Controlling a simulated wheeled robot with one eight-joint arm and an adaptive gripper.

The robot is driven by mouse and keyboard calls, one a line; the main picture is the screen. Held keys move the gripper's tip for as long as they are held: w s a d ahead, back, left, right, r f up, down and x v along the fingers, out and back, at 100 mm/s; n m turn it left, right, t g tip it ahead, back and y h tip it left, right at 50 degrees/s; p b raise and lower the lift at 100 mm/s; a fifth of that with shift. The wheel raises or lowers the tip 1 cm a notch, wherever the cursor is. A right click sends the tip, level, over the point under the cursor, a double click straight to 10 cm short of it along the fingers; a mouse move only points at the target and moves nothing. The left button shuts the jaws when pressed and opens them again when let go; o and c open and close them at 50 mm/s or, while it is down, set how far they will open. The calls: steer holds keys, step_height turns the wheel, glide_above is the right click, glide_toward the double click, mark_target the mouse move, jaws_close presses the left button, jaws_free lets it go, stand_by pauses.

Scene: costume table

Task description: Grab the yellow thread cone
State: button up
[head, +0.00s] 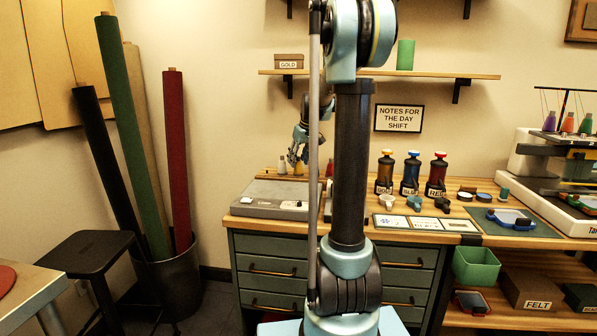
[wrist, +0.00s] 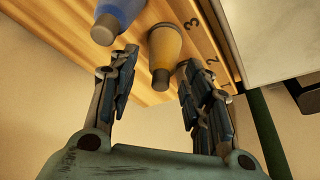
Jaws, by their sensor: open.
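The yellow thread cone (wrist: 164,48) shows in the wrist view between the fingers of my open gripper (wrist: 160,76), its dark tip toward the palm. The view looks turned over, with the wooden surface at the top. I see no clear contact between the fingers and the cone. In the head view, my gripper (head: 294,155) is low over the back of the workbench. A small yellowish cone (head: 283,166) stands just by its fingers there, partly hard to make out.
A blue cone (wrist: 118,14) is close beside the yellow one, near the left finger in the wrist view. A grey flat machine (head: 270,198) lies in front on the workbench. Labelled bottles (head: 410,177) stand to the right. A shelf (head: 450,76) hangs above.

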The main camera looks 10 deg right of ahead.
steer(key=shift+f, duration=0.15)
steer(key=c, duration=1)
